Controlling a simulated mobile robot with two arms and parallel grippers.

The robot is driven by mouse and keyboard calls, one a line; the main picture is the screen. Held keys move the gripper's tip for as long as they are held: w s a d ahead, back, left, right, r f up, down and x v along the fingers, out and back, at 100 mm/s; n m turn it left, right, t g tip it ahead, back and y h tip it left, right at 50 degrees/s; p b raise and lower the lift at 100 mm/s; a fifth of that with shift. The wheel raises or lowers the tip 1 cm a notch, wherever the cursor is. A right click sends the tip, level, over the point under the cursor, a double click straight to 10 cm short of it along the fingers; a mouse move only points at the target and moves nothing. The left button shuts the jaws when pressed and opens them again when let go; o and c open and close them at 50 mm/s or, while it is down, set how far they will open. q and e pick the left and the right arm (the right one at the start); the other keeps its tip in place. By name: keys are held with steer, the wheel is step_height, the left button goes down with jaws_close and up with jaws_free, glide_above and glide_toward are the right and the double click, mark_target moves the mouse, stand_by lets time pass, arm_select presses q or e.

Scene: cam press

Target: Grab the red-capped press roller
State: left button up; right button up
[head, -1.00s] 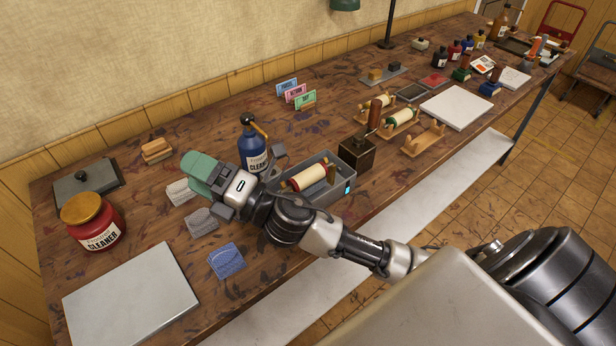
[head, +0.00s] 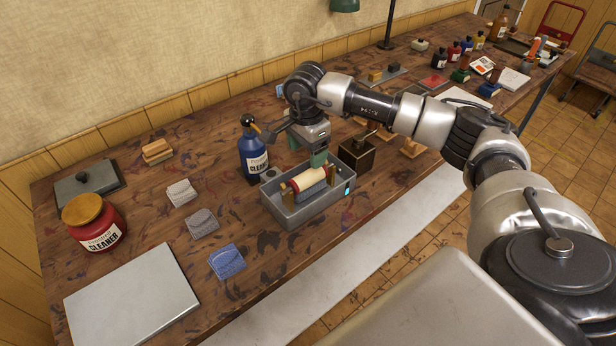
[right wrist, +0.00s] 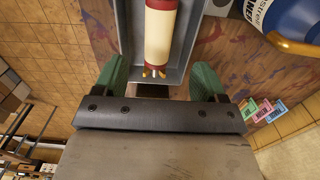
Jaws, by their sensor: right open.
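The press roller (head: 306,180) has a cream barrel and red end caps. It lies in a grey open-topped box (head: 283,213) near the middle of the table's front edge. The roller also shows in the right wrist view (right wrist: 160,38), lengthwise at the top centre. My right gripper (right wrist: 158,80) is open, with its two green fingers apart and nothing between them. The near end of the roller is just beyond the gap between the fingers. In the head view the right gripper (head: 319,160) hangs over the box's back right end, partly hidden by its wrist. My left gripper is out of view.
A blue cleaner bottle (head: 252,152) stands close behind the box. A dark brown block with a handle (head: 357,154) is close on its right. Several folded cloths (head: 202,223) lie to the left. A red cleaner jar (head: 92,226) and a grey slab (head: 133,297) are farther left.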

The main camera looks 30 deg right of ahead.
mark_target(308, 174)
step_height(308, 174, down, 3)
steer(key=shift+f+p, duration=0.15)
steer(key=shift+p, duration=0.15)
steer(key=shift+s+f+p, duration=0.1)
steer(key=shift+f+p, duration=0.4)
steer(key=shift+f, duration=0.15)
step_height(308, 174, down, 4)
steer(key=shift+r+p, duration=0.2)
steer(key=shift+p, duration=0.55)
steer(key=shift+f, duration=0.3)
steer(key=c, duration=1.1)
steer(key=shift+r, duration=0.1)
steer(key=shift+c, duration=0.9)
